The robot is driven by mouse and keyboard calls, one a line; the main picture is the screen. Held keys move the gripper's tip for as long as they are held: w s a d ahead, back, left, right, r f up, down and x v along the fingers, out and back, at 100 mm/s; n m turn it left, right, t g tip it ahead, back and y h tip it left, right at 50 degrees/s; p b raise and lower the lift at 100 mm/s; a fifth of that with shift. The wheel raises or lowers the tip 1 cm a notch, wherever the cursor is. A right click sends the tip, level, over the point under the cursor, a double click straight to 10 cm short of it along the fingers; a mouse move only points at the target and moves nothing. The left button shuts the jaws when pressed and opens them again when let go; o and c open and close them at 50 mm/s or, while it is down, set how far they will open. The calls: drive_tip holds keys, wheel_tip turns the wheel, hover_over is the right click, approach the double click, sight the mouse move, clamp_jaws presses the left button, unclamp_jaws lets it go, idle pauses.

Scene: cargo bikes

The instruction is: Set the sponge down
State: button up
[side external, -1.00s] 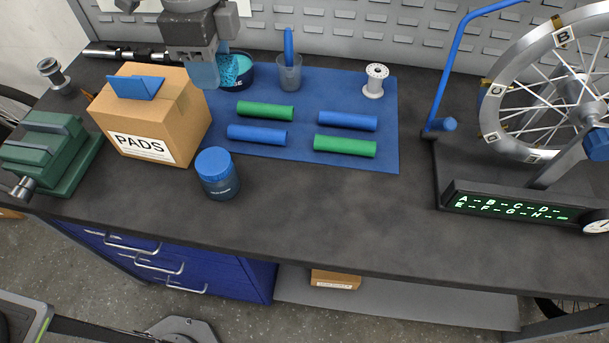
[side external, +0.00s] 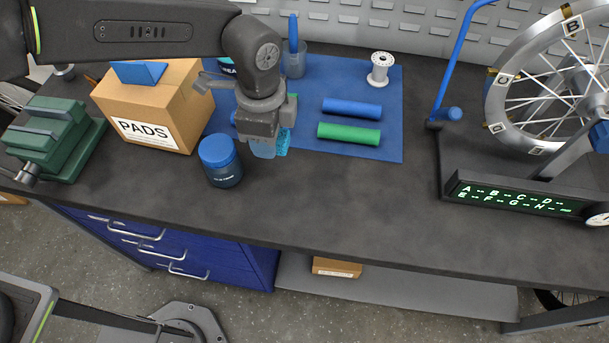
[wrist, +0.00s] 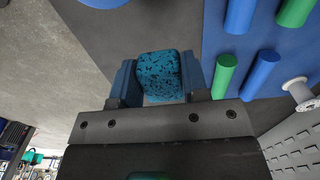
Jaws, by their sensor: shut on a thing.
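The sponge (side external: 284,141) is a teal speckled block, mostly behind my gripper in the side view. My gripper (side external: 268,150) is shut on it, over the front edge of the blue mat, right of the blue-lidded jar. In the wrist view the sponge (wrist: 160,75) sits between the two fingers of my gripper (wrist: 161,82), gripped from both sides. Dark benchtop (wrist: 185,28) shows beyond it. I cannot tell whether its underside touches the bench or is above it.
The blue-lidded jar (side external: 220,163) and the PADS box (side external: 150,105) stand left of my gripper. A blue roll (side external: 352,108) and a green roll (side external: 348,134) lie on the mat (side external: 388,148) to the right. A white spool (side external: 380,68) stands behind. The front-middle benchtop (side external: 340,200) is clear.

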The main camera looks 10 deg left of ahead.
hover_over(303, 186)
wheel_tip(303, 186, down, 4)
drive_tip(key=shift+f, duration=2)
drive_tip(key=shift+f, duration=0.2)
drive_tip(key=o, duration=0.9)
wheel_tip(303, 186, up, 12)
drive_tip(key=shift+r, duration=0.2)
